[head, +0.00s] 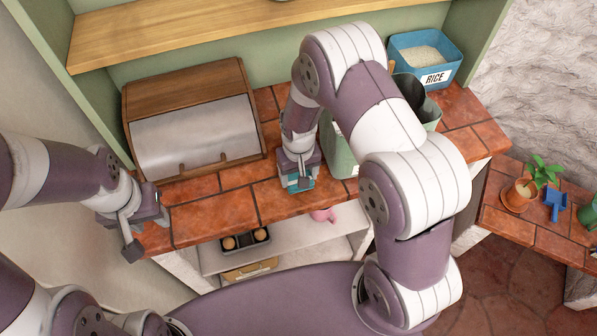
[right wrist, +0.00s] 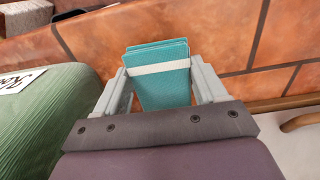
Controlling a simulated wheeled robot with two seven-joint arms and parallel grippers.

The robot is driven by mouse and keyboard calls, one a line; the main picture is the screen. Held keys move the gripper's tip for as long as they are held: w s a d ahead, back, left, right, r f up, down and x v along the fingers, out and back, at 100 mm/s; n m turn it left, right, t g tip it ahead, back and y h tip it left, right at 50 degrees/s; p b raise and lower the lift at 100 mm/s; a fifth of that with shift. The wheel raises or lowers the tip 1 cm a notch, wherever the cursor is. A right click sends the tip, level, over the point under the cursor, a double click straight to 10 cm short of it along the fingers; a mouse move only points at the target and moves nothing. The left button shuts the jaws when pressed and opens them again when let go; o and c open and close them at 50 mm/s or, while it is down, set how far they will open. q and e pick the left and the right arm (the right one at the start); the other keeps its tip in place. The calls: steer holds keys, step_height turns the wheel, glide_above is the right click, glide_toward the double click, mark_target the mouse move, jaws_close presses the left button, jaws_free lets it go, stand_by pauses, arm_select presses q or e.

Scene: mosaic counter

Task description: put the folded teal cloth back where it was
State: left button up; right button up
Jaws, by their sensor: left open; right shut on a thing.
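The folded teal cloth (right wrist: 160,85) stands between the fingers of my right gripper (right wrist: 160,90) in the right wrist view, with a pale band across it. In the head view, a bit of the cloth (head: 299,186) shows under my right gripper (head: 298,182), at the front part of the tiled counter (head: 220,208). The right gripper is shut on the cloth. I cannot tell whether the cloth touches the tiles. My left gripper (head: 146,232) is open and empty at the counter's left front corner.
A wooden bread box (head: 185,85) stands left of the right gripper. A green container (right wrist: 50,115) is close beside it, partly hidden by my arm in the head view. A blue rice bin (head: 425,60) is at the back right. A lower shelf (head: 290,245) holds a pink mug (head: 323,215).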

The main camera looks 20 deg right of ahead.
steer(key=shift+f, duration=0.5)
steer(key=shift+f, duration=0.2)
steer(key=o, duration=1.1)
steer(key=shift+r, duration=0.1)
steer(key=shift+r, duration=0.15)
steer(key=shift+w+r, duration=0.1)
steer(key=shift+r, duration=0.15)
step_height(320, 180, up, 12)
steer(key=b, duration=0.2)
steer(key=shift+f, duration=0.25)
